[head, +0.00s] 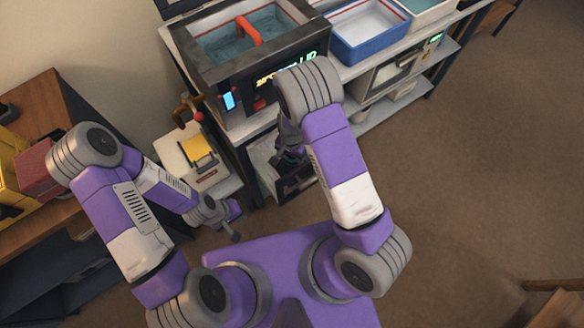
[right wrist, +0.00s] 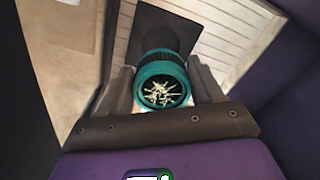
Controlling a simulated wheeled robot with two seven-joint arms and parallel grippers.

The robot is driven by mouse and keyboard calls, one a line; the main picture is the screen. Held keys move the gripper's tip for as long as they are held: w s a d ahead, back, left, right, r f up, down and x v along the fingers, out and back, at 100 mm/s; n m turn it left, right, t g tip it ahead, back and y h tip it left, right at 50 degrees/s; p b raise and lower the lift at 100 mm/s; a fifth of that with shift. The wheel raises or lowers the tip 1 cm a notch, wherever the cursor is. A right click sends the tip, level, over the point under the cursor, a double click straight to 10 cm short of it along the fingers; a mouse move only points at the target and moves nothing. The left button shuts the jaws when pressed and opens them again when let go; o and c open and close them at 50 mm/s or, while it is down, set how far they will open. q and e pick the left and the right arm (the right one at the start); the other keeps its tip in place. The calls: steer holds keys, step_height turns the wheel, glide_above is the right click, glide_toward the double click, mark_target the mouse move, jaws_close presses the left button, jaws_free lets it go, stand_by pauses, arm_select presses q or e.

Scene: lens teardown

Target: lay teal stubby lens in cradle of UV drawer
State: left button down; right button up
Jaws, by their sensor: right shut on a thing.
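My right gripper (right wrist: 161,88) is shut on the teal stubby lens (right wrist: 146,69), one finger on each side of it. The lens's round end faces the wrist camera and shows pale streaks on dark glass. In the head view my right gripper (head: 288,148) is partly hidden by my right arm, low at the front of the bench. An open-looking dark compartment (head: 296,186) lies just below it; I cannot tell whether this is the UV drawer, and no cradle is clear. My left gripper (head: 230,228) hangs low left of the bench, apart from everything; its jaw state is unclear.
An ultrasonic-looking tank (head: 212,70) with a red handle stands on the bench, a blue-rimmed tray (head: 372,50) beside it. A white machine with a yellow part (head: 200,152) stands left. A wooden table (head: 40,110) is further left.

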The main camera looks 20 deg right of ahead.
step_height(320, 180, down, 9)
steer(key=b, duration=0.3)
steer(key=shift+r, duration=0.2)
steer(key=shift+f, duration=0.1)
steer(key=o, duration=1.2)
steer(key=shift+o, duration=0.2)
step_height(320, 180, up, 12)
steer(key=p, duration=0.4)
steer(key=shift+p, duration=0.4)
